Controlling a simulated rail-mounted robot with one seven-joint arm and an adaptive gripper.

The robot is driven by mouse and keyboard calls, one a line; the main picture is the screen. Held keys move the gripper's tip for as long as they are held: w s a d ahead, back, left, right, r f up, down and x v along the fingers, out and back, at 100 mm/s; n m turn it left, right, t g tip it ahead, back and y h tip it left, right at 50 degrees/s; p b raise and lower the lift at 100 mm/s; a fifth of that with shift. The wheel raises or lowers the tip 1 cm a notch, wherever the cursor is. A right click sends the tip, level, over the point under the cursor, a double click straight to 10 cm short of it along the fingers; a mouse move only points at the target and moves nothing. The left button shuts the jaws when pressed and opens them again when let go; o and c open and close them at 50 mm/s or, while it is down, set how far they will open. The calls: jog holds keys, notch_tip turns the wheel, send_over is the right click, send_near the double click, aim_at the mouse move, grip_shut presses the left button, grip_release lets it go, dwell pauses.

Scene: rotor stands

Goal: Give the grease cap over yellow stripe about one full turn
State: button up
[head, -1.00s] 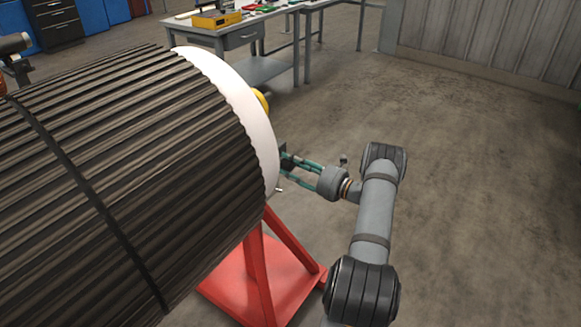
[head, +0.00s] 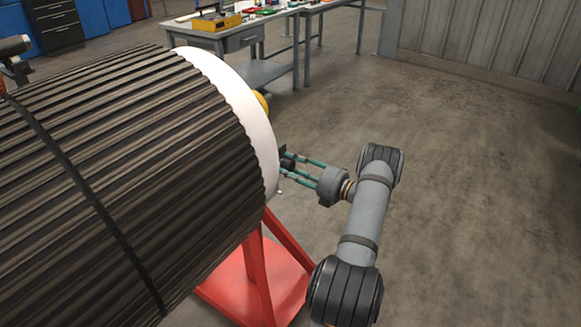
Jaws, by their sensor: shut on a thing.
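The rotor (head: 120,180) is a large dark ribbed cylinder with a white end face (head: 236,102). My gripper (head: 284,165) has teal fingers and sits at the right side of this end face, pointing left at it. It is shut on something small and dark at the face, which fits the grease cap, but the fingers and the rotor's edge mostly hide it. No yellow stripe can be made out there. A yellow part (head: 261,102) sticks out behind the rotor's upper right rim.
A red stand (head: 262,275) holds the rotor from below. A grey workbench (head: 250,35) with a yellow box (head: 216,21) and small items stands at the back. The concrete floor to the right of my arm is clear.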

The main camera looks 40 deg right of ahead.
jog(key=shift+d+r, duration=0.2)
jog(key=shift+d, duration=0.05)
jog(key=o, duration=0.8)
jog(key=shift+c, duration=0.2)
jog(key=o, duration=0.4)
jog(key=shift+a+f, duration=0.1)
jog(key=shift+f, duration=0.05)
jog(key=v, duration=1.2)
